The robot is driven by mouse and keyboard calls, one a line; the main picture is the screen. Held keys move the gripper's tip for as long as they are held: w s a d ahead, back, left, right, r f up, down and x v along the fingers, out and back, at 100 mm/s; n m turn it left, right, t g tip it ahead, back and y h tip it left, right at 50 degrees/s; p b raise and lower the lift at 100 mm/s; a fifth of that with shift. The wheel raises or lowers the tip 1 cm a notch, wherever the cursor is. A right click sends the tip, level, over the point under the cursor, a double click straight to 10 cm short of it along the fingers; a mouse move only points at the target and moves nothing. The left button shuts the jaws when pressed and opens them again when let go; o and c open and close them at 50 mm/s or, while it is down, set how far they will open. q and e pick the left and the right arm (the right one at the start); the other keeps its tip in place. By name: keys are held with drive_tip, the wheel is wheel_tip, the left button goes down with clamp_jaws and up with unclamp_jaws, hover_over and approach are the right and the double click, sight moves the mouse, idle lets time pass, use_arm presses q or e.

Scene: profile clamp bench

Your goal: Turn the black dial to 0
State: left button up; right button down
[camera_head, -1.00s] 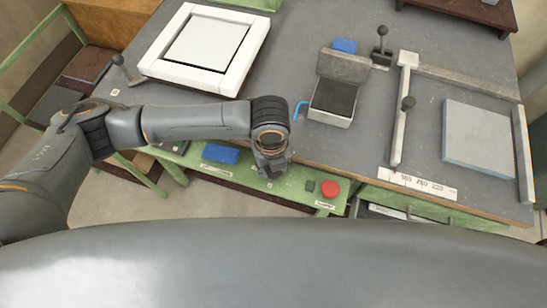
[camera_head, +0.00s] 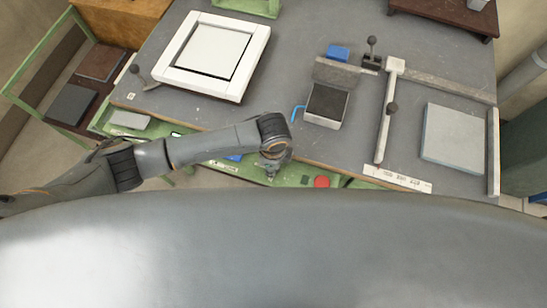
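I cannot make out the black dial. My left gripper (camera_head: 271,170) points down over the green front panel (camera_head: 285,177) of the bench. It hides part of that panel, and a dial under it would be covered. Its fingers are small and dark, so I cannot tell whether they are open or shut, or whether they touch anything. A red button (camera_head: 322,182) and a small dark green square button (camera_head: 304,181) sit on the panel just right of the gripper. My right gripper is not in view.
The grey bench top (camera_head: 290,75) carries a white square frame (camera_head: 253,52), an open grey box (camera_head: 323,120), a blue block (camera_head: 338,52) and a metal bar with a black knob (camera_head: 385,125). A grey plate (camera_head: 453,138) lies at the right. My body fills the bottom.

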use_arm(q)
drive_tip(key=n+p, duration=0.3)
drive_tip(key=n, duration=0.1)
drive_tip(key=shift+s+r+n+p, duration=0.1)
drive_tip(key=shift+r+n+p, duration=0.05)
drive_tip(key=shift+n+p, duration=0.85)
drive_tip(key=shift+n, duration=0.6)
drive_tip(key=n, duration=0.3)
drive_tip(key=shift+d+f+n, duration=0.1)
drive_tip(key=shift+f+n, duration=0.1)
drive_tip(key=shift+n, duration=0.2)
drive_tip(key=n, duration=0.4)
drive_tip(key=shift+n+y, duration=0.3)
drive_tip(key=shift+n, duration=0.1)
drive_tip(key=o, duration=1.2)
drive_tip(key=shift+c, duration=0.2)
